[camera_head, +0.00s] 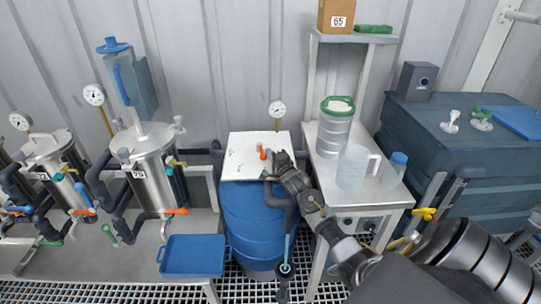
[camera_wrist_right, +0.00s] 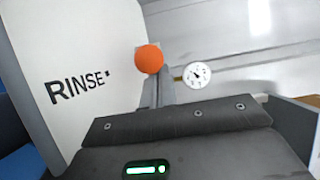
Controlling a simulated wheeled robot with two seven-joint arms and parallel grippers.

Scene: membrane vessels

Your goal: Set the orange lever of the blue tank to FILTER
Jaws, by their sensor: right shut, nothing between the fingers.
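The blue tank (camera_head: 258,222) stands in the middle of the head view under a white top panel (camera_head: 240,167). The orange lever (camera_head: 262,153) is on this panel, and its round orange knob (camera_wrist_right: 149,59) shows in the right wrist view. The word RINSE (camera_wrist_right: 77,88) is printed on the panel left of the knob; no FILTER label is readable. My right gripper (camera_head: 277,162) is shut and empty, just right of and in front of the lever. Whether it touches the lever I cannot tell. My left gripper is not in view.
A pressure gauge (camera_head: 277,109) stands behind the panel. A bench (camera_head: 334,184) with a green-lidded steel vessel (camera_head: 335,128) and a clear jug (camera_head: 353,168) is close on the right. A blue tray (camera_head: 193,256) and steel vessels (camera_head: 157,181) are on the left.

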